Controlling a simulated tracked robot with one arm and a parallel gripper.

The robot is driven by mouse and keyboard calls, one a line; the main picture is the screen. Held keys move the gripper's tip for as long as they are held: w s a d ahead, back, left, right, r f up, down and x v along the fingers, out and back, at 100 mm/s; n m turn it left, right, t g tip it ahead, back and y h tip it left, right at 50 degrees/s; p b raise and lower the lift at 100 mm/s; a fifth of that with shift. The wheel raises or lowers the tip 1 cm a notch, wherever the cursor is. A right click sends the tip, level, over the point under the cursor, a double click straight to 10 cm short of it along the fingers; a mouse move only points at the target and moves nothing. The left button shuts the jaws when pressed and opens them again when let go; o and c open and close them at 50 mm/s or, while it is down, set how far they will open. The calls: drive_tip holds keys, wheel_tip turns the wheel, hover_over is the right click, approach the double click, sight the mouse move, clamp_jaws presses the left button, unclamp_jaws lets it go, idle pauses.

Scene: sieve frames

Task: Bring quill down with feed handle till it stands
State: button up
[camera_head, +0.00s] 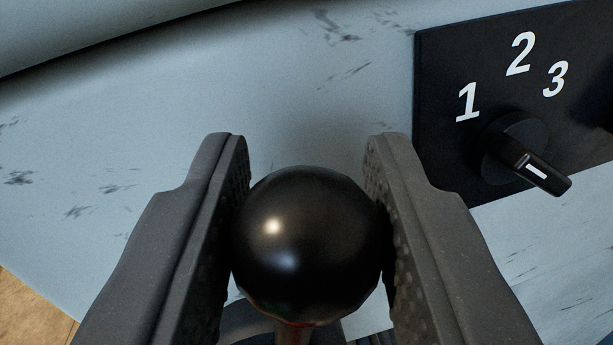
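A glossy black ball knob (306,245), which looks like the end of the feed handle, sits between the two grey fingers of my gripper (306,160). Both ribbed finger pads appear to touch its sides, so the gripper looks shut on it. A short piece of the handle's rod (294,334) shows below the ball at the bottom edge. The rest of the handle is hidden or out of frame. The quill is not in view.
The pale, scuffed machine housing (130,140) fills the background. A black panel (440,75) with numbers 1, 2 and 3 and a rotary switch (525,158) lies at right, close to the right finger in the picture. Wooden flooring (30,315) shows bottom left.

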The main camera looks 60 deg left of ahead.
clamp_jaws()
drive_tip(key=shift+s, duration=0.1)
